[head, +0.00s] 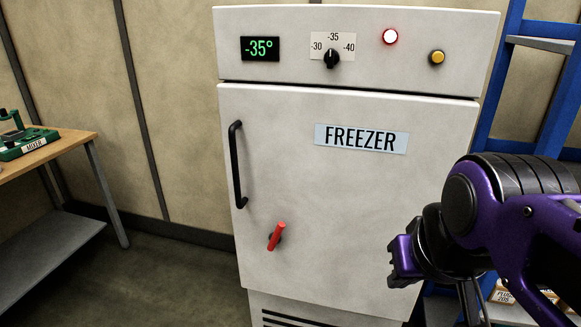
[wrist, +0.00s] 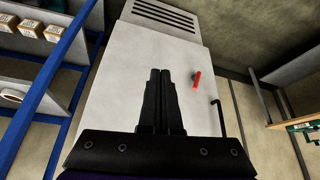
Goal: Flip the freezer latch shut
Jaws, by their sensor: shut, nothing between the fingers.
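The white freezer (head: 350,200) stands upright with its door closed against the body, as far as I can see. The red latch (head: 276,236) is on the lower left of the door, below the black door handle (head: 237,165), and stands tilted, its top leaning right. In the wrist view the red latch (wrist: 197,80) is right of my gripper (wrist: 161,72), and the handle (wrist: 219,117) is further right. My gripper is shut and empty, its fingers together. In the head view it is in front of the door's right side, apart from the latch.
A blue shelf rack (head: 500,90) stands right. The floor between is clear.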

